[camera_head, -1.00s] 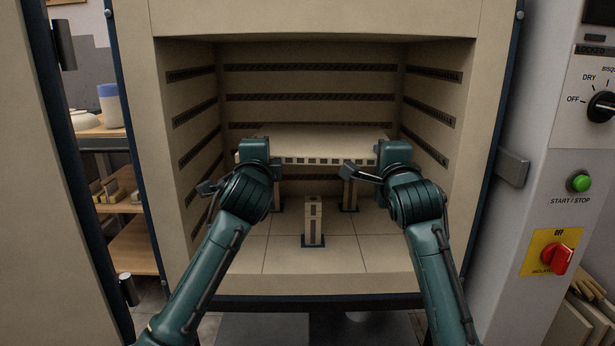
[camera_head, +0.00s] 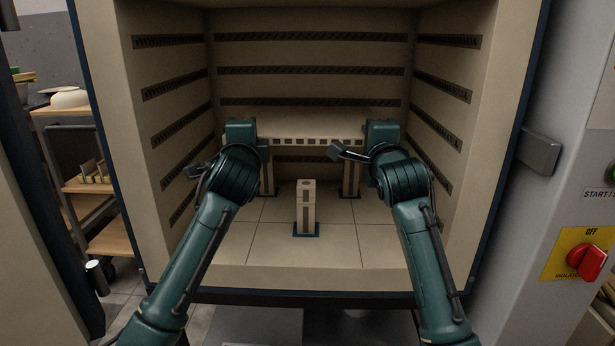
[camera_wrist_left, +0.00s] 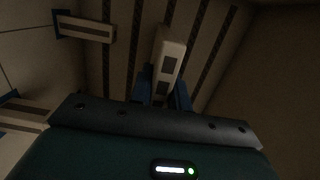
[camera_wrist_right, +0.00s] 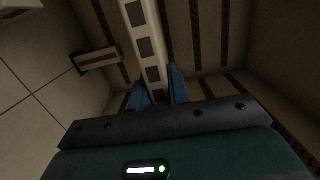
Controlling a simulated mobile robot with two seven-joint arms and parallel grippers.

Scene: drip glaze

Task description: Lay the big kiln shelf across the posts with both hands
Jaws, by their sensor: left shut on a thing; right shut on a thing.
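The big kiln shelf (camera_head: 310,126) is a pale slab with a row of dark slots along its front edge, roughly level inside the kiln. My left gripper (camera_wrist_left: 165,97) is shut on its left end and my right gripper (camera_wrist_right: 158,92) on its right end. One post (camera_head: 306,208) stands upright on a blue foot at the front middle of the kiln floor, lower than the shelf in view. Two more posts, a left one (camera_head: 267,180) and a right one (camera_head: 350,180), stand farther back below the shelf. Whether the shelf touches them I cannot tell.
The kiln's side walls (camera_head: 165,120) and slotted back wall (camera_head: 310,50) surround both grippers. The tiled floor (camera_head: 270,245) is clear around the front post. A cart (camera_head: 70,110) stands outside left, a control panel with a red switch (camera_head: 587,262) at right.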

